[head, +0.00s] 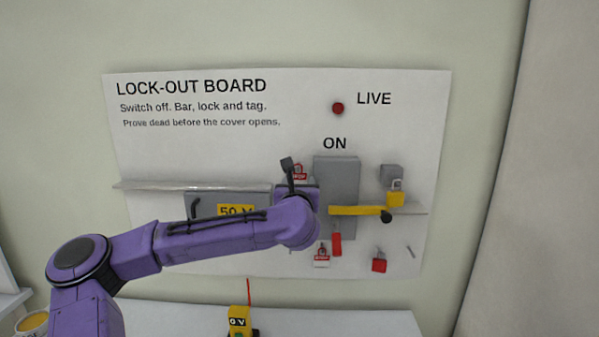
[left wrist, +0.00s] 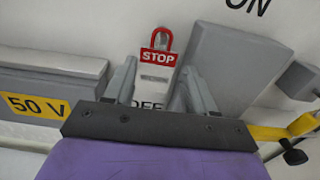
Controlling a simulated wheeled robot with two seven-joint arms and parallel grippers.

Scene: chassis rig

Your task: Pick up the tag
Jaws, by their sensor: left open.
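A tag with a red STOP band, a white lower part and a red loop shows in the left wrist view (left wrist: 157,60), upright against the board. In the head view its top (head: 299,171) peeks out above my left gripper, which hides the rest. My left gripper (left wrist: 160,92) is open, one finger on each side of the tag in the picture. I cannot tell whether the tag is fully between the fingers in depth. A second red-and-white tag (head: 321,257) hangs lower on the board. My right gripper is not in view.
The lock-out board (head: 190,155) carries a grey switch box (head: 336,170), a yellow bar (head: 355,210), a brass padlock (head: 396,198), a red padlock (head: 379,265) and a grey 50 V cover (left wrist: 50,75). A yellow 0 V tester (head: 238,319) stands at the bench below.

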